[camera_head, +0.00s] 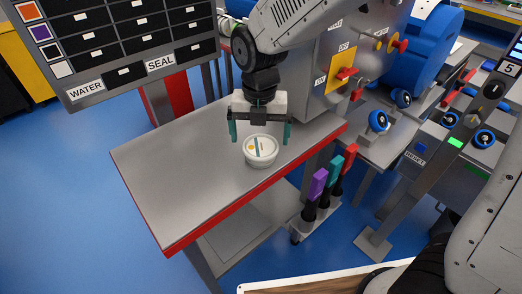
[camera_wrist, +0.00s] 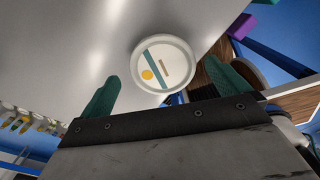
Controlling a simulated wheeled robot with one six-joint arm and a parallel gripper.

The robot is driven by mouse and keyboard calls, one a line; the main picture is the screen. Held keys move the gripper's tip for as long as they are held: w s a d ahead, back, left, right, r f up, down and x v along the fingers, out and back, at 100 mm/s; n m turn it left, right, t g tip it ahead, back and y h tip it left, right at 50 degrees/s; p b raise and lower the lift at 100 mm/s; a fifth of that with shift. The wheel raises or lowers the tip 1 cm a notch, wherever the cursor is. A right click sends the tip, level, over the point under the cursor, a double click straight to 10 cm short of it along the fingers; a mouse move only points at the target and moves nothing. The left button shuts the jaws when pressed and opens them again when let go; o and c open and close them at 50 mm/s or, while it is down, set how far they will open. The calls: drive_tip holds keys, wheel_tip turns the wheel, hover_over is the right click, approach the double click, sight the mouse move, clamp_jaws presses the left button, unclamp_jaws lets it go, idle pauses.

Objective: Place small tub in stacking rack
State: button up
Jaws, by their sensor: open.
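The small tub (camera_head: 261,151) is white and round, with a lid marked by a yellow dot and a teal stripe. It stands upright on the steel table, near the table's right edge. In the wrist view the tub (camera_wrist: 163,64) lies just beyond the fingertips, between their lines. My gripper (camera_head: 260,137) is open, with its teal fingers spread wide on either side of the tub. It appears above or just behind the tub and holds nothing. The fingers also show in the wrist view (camera_wrist: 166,85). I cannot make out a stacking rack for certain in either view.
The steel table (camera_head: 165,185) has a red front edge and is clear left of the tub. A grey machine (camera_head: 325,65) with a red switch stands behind. A panel of slots (camera_head: 115,40) labelled WATER and SEAL stands at upper left. Purple, teal and red handles (camera_head: 318,184) stand at right.

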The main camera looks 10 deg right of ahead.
sight(261, 144)
drive_tip(key=shift+d+f, duration=0.15)
drive_tip(key=shift+f, duration=1.8)
drive_tip(key=c, duration=1.1)
drive_tip(key=shift+r, duration=0.1)
drive_tip(key=shift+c, duration=0.2)
